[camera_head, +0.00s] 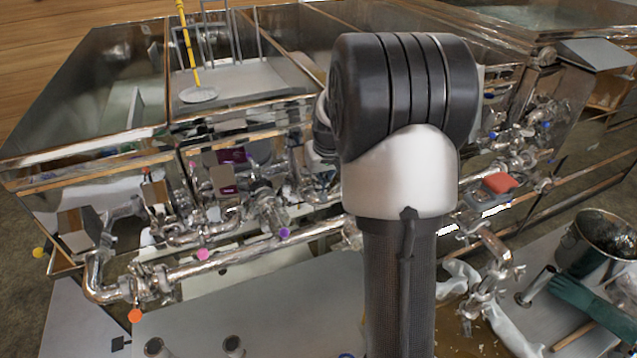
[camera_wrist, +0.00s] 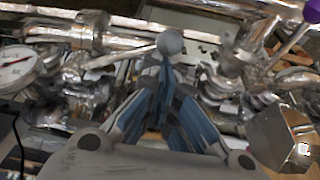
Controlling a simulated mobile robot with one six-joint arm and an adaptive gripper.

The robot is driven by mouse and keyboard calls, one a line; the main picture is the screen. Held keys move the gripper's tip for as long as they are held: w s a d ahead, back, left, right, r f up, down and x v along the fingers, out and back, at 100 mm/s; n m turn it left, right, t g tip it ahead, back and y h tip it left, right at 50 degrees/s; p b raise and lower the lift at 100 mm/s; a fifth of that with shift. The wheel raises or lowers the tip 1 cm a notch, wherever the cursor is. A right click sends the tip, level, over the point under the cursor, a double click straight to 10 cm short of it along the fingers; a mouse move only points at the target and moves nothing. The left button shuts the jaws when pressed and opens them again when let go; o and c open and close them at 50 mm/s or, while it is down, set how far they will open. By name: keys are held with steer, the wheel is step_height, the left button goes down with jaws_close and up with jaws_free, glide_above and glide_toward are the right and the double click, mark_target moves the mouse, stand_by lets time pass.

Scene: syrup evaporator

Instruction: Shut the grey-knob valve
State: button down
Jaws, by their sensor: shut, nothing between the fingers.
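The grey ball knob (camera_wrist: 170,42) shows in the wrist view, just beyond my fingertips near the top middle. It sits in line with the fingers; I cannot tell whether they touch it. My gripper (camera_wrist: 167,72) is shut with nothing between its blue-grey fingers. In the head view my arm blocks the middle, and neither my gripper nor the grey knob can be made out.
Steel pipes (camera_head: 230,258) run along the evaporator's front, with orange (camera_head: 135,316), pink (camera_head: 203,254) and purple (camera_head: 284,232) knobs. A dial gauge (camera_wrist: 17,66) is left in the wrist view. A metal bucket (camera_head: 603,240) and green glove (camera_head: 592,308) are at right.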

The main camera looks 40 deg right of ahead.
mark_target(328, 193)
steer(key=s+n+b, duration=0.2)
steer(key=s+n+y+b, duration=0.1)
steer(key=shift+s+d+f, duration=0.1)
steer(key=shift+d+f, duration=0.15)
steer(key=shift+d, duration=0.05)
steer(key=s+n+b, duration=0.1)
steer(key=s+d+n+y+b, duration=0.1)
steer(key=n, duration=0.1)
steer(key=shift+s, duration=0.1)
steer(key=shift+s+d+r+n+y+b, duration=0.1)
steer(key=shift+s+d+n+y+b, duration=0.3)
steer(key=shift+s+n, duration=0.4)
steer(key=d+n, duration=0.1)
steer(key=s+n, duration=0.1)
steer(key=n, duration=0.1)
steer(key=shift+s+d+r+b, duration=0.1)
steer(key=shift+s+d+b, duration=0.1)
steer(key=shift+d+b, duration=0.15)
steer(key=shift+s+d+y, duration=0.3)
steer(key=shift+s+d, duration=0.05)
steer(key=shift+d, duration=0.2)
